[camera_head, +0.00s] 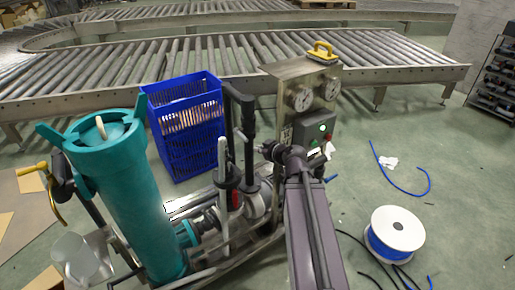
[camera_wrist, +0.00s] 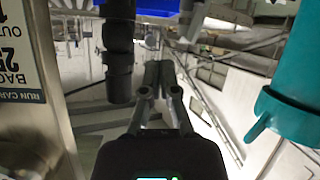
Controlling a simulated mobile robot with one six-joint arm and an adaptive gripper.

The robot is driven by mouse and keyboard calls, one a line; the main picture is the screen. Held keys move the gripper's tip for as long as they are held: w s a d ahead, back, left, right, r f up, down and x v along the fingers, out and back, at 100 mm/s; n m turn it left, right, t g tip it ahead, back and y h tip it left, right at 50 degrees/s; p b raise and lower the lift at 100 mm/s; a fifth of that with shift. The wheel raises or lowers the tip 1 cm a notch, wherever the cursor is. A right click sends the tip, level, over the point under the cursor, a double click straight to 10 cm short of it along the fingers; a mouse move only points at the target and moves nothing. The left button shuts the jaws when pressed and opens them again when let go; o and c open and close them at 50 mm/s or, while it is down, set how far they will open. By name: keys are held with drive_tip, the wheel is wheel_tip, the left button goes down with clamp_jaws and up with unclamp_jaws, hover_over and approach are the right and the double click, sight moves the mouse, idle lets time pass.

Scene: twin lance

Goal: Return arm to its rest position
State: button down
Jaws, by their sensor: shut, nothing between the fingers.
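My gripper (camera_wrist: 158,78) shows in the wrist view with its two dark fingers together and nothing between them. In the head view my purple-grey arm reaches up from the bottom edge, and its dark wrist end is in front of the gauge panel (camera_head: 285,82). The fingers are too small and dark to make out there. In the wrist view a plate with printed lettering (camera_wrist: 18,60) is close on the left, and part of a teal housing (camera_wrist: 292,105) is on the right. A dark cylindrical part (camera_wrist: 118,60) stands left of the fingers.
The large teal filter housing (camera_head: 125,195) stands on a metal skid at left. A blue crate (camera_head: 188,135) is behind it. A roller conveyor (camera_head: 150,60) crosses the back. A blue cable spool (camera_head: 398,228) and loose hoses lie on the floor at right.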

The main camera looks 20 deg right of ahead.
idle(0.4)
drive_tip(key=s+a+f+m+g+h, duration=0.1)
drive_tip(key=s+a+f+m+g, duration=0.1)
drive_tip(key=s+a+f+g, duration=0.55)
drive_tip(key=s+a+f+m+g+h, duration=0.25)
drive_tip(key=s+a+g, duration=0.2)
drive_tip(key=a, duration=0.55)
wheel_tip(320, 180, up, 23)
drive_tip(key=p, duration=2.4)
drive_tip(key=shift+d+g, duration=0.25)
drive_tip(key=shift+g, duration=0.15)
